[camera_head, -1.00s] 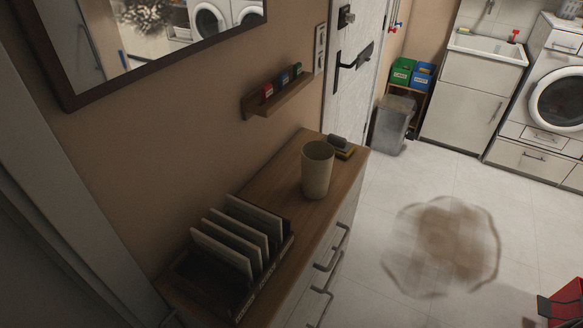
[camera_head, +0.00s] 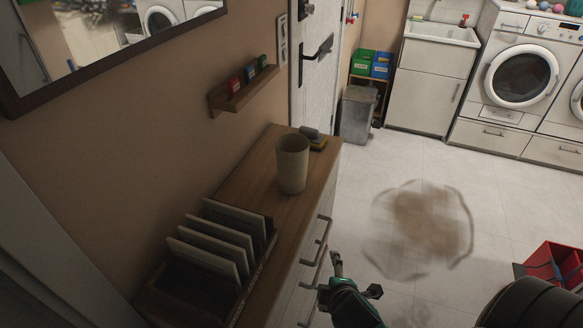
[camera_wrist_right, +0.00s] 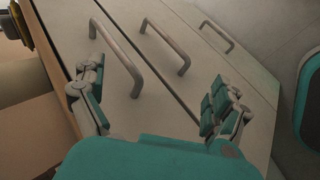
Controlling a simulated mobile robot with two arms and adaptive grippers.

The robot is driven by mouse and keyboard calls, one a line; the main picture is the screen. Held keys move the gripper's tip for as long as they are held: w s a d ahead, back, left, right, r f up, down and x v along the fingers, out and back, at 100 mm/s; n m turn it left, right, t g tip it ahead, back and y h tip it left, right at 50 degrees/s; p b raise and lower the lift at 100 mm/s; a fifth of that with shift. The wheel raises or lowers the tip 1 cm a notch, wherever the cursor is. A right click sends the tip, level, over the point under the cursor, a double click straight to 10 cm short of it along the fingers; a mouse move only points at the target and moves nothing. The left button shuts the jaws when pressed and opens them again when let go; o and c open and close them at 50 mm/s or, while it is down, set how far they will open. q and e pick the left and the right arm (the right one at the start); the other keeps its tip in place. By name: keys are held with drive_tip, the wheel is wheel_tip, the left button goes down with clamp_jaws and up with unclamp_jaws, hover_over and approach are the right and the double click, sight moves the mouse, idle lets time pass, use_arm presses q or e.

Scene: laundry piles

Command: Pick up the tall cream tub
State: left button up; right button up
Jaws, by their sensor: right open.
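The tall cream tub (camera_head: 292,165) stands upright on the wooden top of the drawer cabinet (camera_head: 228,190) in the head view. My right gripper (camera_head: 356,278) is open and empty. It is in front of the cabinet's drawer side, lower right of the tub and apart from it. In the right wrist view its two fingers (camera_wrist_right: 160,105) are spread wide, with drawer fronts and handles behind them. A beige surface at the left edge of that view may be the tub; I cannot tell. My left gripper is not in view.
A rack with upright panels (camera_head: 215,250) stands on the near part of the cabinet top. A sponge and a dark item (camera_head: 314,138) lie behind the tub. A small wall shelf (camera_head: 240,92) hangs above. Drawer handles (camera_head: 322,240) stick out near my right gripper. A red crate (camera_head: 553,262) is on the floor.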

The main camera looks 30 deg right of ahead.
drive_tip(key=w+d+r+n+t+h, duration=0.25)
drive_tip(key=w+r+n+t, duration=0.4)
drive_tip(key=r+n, duration=0.5)
drive_tip(key=n+t+y, duration=0.3)
drive_tip(key=n, duration=0.9)
approach(297, 172)
drive_tip(key=shift+m+h, duration=0.25)
drive_tip(key=shift+m, duration=0.1)
drive_tip(key=w, duration=0.3)
drive_tip(key=w+d+p, duration=0.1)
drive_tip(key=w, duration=0.2)
drive_tip(key=w+p, duration=0.1)
drive_tip(key=w, duration=0.1)
drive_tip(key=shift+w+d, duration=0.15)
drive_tip(key=shift+w, duration=0.25)
drive_tip(key=w, duration=0.1)
drive_tip(key=w+p, duration=0.1)
drive_tip(key=w, duration=0.1)
drive_tip(key=w+d, duration=0.1)
drive_tip(key=shift+w+r+p, duration=0.2)
drive_tip(key=shift+w+p, duration=0.1)
drive_tip(key=shift+w, duration=0.1)
drive_tip(key=shift+w+f, duration=0.1)
drive_tip(key=shift+w, duration=0.15)
drive_tip(key=shift+s, duration=0.1)
drive_tip(key=shift+c, duration=0.4)
drive_tip(key=c, duration=1)
